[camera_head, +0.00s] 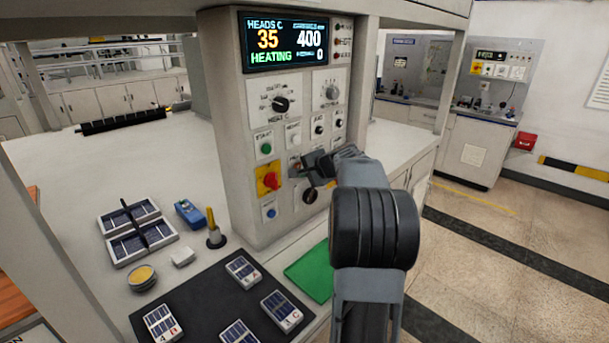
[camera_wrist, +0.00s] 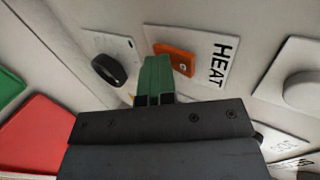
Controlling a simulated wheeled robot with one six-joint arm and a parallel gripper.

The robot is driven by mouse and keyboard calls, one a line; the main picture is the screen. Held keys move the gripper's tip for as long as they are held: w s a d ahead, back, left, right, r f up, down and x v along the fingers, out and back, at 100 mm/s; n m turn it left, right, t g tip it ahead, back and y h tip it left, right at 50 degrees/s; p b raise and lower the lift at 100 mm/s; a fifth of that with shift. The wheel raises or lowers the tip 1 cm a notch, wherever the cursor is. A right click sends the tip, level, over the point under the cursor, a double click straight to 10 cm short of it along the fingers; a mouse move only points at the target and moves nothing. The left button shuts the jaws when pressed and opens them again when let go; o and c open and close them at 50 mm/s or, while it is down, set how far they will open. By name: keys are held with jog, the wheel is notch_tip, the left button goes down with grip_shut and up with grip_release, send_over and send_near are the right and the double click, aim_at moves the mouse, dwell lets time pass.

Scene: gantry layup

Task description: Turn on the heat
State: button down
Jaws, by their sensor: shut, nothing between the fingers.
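The control panel (camera_head: 285,220) stands upright with a display (camera_head: 286,42) that reads "HEADS C", 35, 400 and, in green, "HEATING". In the wrist view, a white plate marked HEAT (camera_wrist: 218,62) carries an orange switch (camera_wrist: 175,60) with a small pale mark. My gripper (camera_head: 306,167) is at the panel's face and hides most of the HEAT plate in the head view. In the wrist view its green fingertips (camera_wrist: 154,76) are together and empty, beside the orange switch and overlapping its left edge. I cannot tell whether they touch it.
A red knob on a yellow plate (camera_head: 269,180), a green button (camera_head: 266,148) and a blue button (camera_head: 270,212) sit close by. A black knob (camera_wrist: 109,70) is left of my fingertips. Small panels lie on a dark mat (camera_head: 205,290) on the bench.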

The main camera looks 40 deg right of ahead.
jog(key=shift+r, duration=0.15)
jog(key=shift+w+r+p, duration=0.15)
jog(key=shift+r+p, duration=0.35)
jog(key=shift+r, duration=0.3)
jog(key=f+b+v, duration=0.1)
jog(key=b+v, duration=0.2)
jog(key=v, duration=1)
jog(key=shift+s+d, duration=0.2)
jog(key=shift+s, duration=0.45)
